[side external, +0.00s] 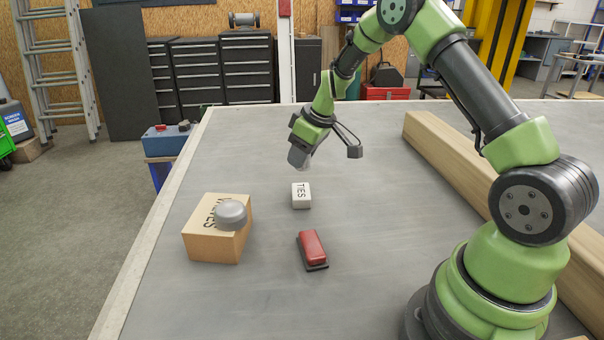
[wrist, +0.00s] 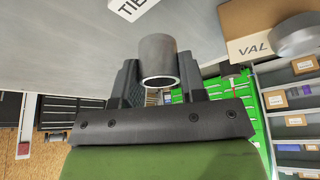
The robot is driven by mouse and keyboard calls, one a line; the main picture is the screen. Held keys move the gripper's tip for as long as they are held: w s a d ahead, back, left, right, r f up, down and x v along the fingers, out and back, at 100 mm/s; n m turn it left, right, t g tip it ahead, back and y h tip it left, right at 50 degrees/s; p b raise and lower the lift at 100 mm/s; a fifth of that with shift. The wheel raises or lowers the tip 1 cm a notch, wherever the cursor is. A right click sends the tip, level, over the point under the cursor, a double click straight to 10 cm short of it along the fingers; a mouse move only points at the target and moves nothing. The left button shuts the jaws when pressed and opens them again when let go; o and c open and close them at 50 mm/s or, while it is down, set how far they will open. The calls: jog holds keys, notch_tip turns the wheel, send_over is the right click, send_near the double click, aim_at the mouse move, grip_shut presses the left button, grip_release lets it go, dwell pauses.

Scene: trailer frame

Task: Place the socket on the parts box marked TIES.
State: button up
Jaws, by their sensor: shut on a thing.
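My gripper (side external: 301,158) hangs above the table, a little behind and above the small white parts box marked TIES (side external: 301,202). In the wrist view my gripper (wrist: 160,82) is shut on the socket (wrist: 157,54), a grey hollow cylinder with its open end facing the camera. In the side view the socket is hard to tell apart from the grey fingers. The box marked TIES also shows at the top edge of the wrist view (wrist: 135,7), partly cut off, apart from the socket. Nothing is seen on its top in the side view.
A brown box with partly covered lettering (side external: 212,248) stands at left with a grey round object (side external: 230,211) on it. A red block on a dark base (side external: 312,248) lies in front of the white box. A long timber beam (side external: 450,158) lies at right. The table behind is clear.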

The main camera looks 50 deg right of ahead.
notch_tip(320, 180, up, 2)
jog(key=w+d, duration=0.2)
send_near(295, 189)
jog(key=x, duration=0.5)
jog(key=shift+w+f, duration=0.3)
jog(key=shift+f, duration=0.05)
jog(key=o, duration=1)
jog(key=shift+f, duration=0.15)
jog(key=shift+o, duration=0.2)
